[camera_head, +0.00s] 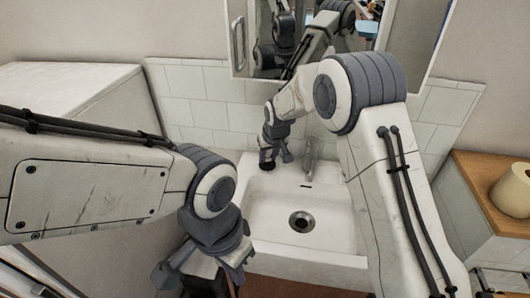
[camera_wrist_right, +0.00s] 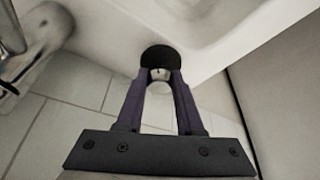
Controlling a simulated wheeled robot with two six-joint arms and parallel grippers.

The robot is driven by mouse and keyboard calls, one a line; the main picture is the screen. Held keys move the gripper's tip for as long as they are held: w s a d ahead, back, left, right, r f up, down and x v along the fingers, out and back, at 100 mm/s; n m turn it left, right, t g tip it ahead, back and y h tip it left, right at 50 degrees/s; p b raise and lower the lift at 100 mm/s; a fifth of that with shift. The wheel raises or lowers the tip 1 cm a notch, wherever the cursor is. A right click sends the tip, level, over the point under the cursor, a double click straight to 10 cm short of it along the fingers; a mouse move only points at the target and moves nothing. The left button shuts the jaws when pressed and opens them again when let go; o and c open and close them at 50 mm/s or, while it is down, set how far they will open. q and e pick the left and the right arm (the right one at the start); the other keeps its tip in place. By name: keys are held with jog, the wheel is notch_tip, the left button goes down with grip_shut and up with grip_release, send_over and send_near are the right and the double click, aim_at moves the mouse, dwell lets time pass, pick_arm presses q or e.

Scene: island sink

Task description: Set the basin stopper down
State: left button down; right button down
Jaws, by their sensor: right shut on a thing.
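The basin stopper is a round black disc at the back left corner of the sink in the head view (camera_head: 267,165). It also shows in the right wrist view (camera_wrist_right: 160,57). My right gripper (camera_head: 271,155) is shut on the stopper, with its two fingers meeting it from one side in the right wrist view (camera_wrist_right: 160,76). The stopper is at the white ledge of the sink (camera_head: 262,225); I cannot tell whether it touches. My left gripper (camera_head: 203,274) is low at the front left of the sink, its fingers spread apart and no object visible in it.
A metal tap (camera_head: 310,158) stands at the back of the sink, right of the right gripper. The drain (camera_head: 302,221) is uncovered and the basin is empty. A mirror (camera_head: 262,45) hangs behind. A wooden-topped cabinet (camera_head: 485,185) with a paper roll (camera_head: 512,190) is at the right.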

jog(key=w, duration=0.1)
jog(key=w+a, duration=0.1)
jog(key=w, duration=0.1)
jog(key=shift+w+p, duration=0.2)
jog(key=shift+p, duration=0.2)
jog(key=shift+s+f, duration=0.15)
jog(key=shift+f, duration=0.6)
jog(key=shift+f, duration=0.2)
jog(key=c, duration=0.5)
grip_release()
jog(key=shift+c, duration=0.2)
jog(key=shift+r, duration=0.1)
